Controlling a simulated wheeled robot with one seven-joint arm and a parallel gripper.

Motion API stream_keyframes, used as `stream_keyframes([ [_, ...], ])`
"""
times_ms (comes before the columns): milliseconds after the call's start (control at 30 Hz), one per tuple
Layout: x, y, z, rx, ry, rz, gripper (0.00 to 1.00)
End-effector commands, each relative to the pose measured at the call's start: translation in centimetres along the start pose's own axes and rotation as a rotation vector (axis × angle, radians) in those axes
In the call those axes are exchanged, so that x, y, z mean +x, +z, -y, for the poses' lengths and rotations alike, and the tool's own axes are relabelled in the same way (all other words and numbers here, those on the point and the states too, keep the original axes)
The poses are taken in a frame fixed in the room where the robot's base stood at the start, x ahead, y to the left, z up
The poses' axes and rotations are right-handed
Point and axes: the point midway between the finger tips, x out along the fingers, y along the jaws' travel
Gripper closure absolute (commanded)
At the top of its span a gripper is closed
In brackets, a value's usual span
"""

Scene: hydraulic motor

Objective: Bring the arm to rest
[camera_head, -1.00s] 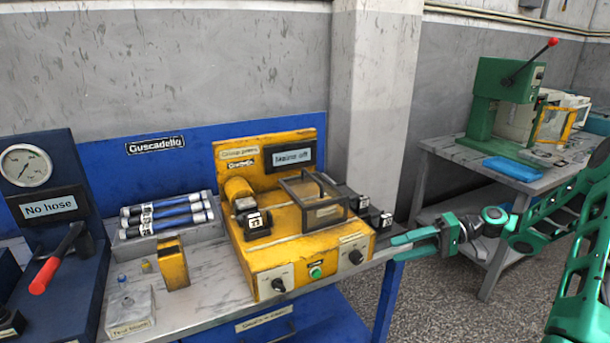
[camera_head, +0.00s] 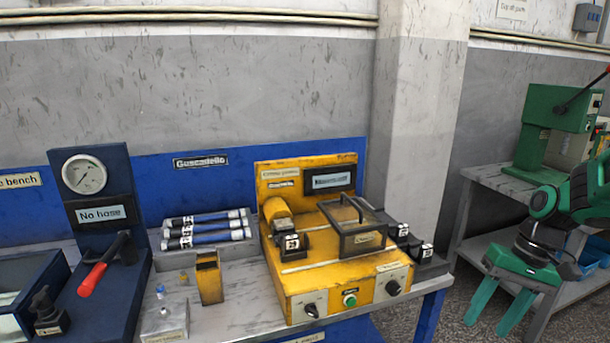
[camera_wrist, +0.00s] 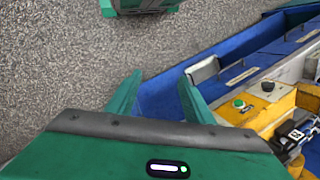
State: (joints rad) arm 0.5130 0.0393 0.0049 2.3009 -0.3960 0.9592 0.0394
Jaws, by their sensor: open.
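My gripper (camera_head: 497,308) is at the lower right of the head view, green, with its two fingers apart and pointing down. Nothing is between the fingers. It hangs to the right of the workbench, in front of the grey side table. In the wrist view my gripper (camera_wrist: 160,98) shows its two fingers spread, with the speckled floor and the blue bench edge beyond them. My arm comes in from the right edge of the head view and is partly cut off there.
The yellow machine (camera_head: 340,285) stands on the workbench, left of my gripper. Blue hoses (camera_head: 207,230), a gauge panel (camera_head: 90,195) and a red-handled lever (camera_head: 92,278) are farther left. A green press (camera_head: 550,135) stands on the side table (camera_head: 490,185). Speckled floor (camera_wrist: 60,50) is clear.

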Motion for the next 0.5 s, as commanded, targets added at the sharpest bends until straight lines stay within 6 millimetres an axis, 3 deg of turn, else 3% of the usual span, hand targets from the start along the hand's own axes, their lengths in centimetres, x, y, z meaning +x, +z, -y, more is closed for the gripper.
stream_keyframes([
  [200,-2.5,5.5,-1.8,0.103,0.129,-0.067,0.53],
  [500,-4.1,13.1,-4.7,0.249,0.217,-0.146,0.53],
])
